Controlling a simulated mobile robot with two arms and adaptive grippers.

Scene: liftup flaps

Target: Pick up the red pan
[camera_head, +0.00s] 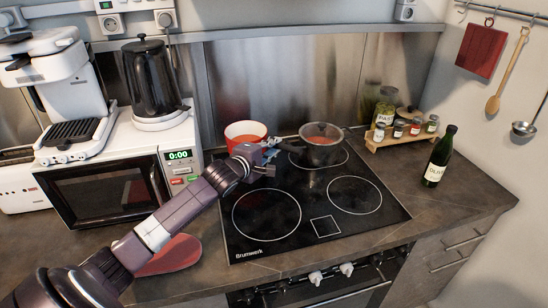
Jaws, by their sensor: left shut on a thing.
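The arm and gripper cover the lower front of the pan, so the exact place of the hold is hidden. I cannot tell whether the pan touches the stovetop. My right gripper is not in view.
A dark pot (318,153) with red contents stands close on the right, on the back burner. The stovetop (305,228) is clear in front. A spice rack (385,143) and bottle (438,157) stand right; a microwave (105,190) stands left. A red flat object (180,253) lies under my arm.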

